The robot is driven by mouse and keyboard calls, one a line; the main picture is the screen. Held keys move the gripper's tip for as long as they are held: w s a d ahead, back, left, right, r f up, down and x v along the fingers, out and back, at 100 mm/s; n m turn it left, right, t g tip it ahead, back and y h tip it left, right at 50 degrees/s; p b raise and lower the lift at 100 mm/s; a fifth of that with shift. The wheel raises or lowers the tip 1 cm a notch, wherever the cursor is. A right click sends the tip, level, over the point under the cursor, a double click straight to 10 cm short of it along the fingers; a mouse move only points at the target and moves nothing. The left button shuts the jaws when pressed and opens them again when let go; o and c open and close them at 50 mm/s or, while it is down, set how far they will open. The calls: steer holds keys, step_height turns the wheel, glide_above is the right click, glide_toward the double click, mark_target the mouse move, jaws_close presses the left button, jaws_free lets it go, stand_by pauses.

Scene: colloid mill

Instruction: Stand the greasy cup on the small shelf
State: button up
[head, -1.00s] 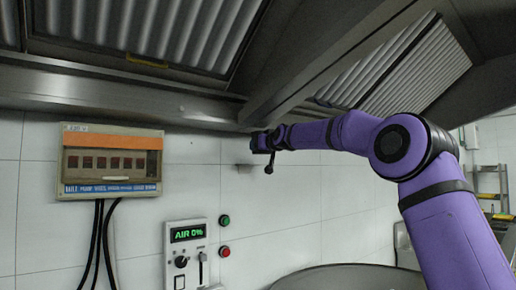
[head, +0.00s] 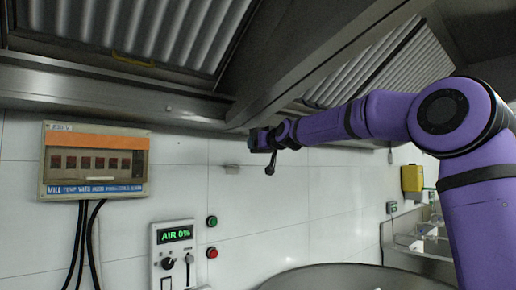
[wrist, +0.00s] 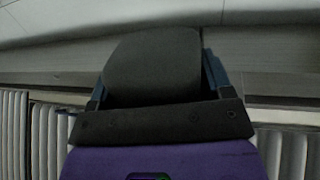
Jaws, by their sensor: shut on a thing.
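My gripper (head: 254,141) is far out at the end of my purple arm in the head view, high under the hood's edge. In the wrist view it is shut on a dark, rounded thing, taken to be the greasy cup (wrist: 152,65), with blue-grey fingers on both sides. The cup's opening and any grease cannot be made out.
A metal hood (head: 110,95) hangs low above the arm. A fuse box (head: 95,160) with black cables and a control panel (head: 173,255) reading AIR 0% are on the left wall. A large round vessel (head: 350,278) is below. A sink (head: 425,240) stands at right.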

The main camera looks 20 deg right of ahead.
steer(key=shift+s, duration=0.15)
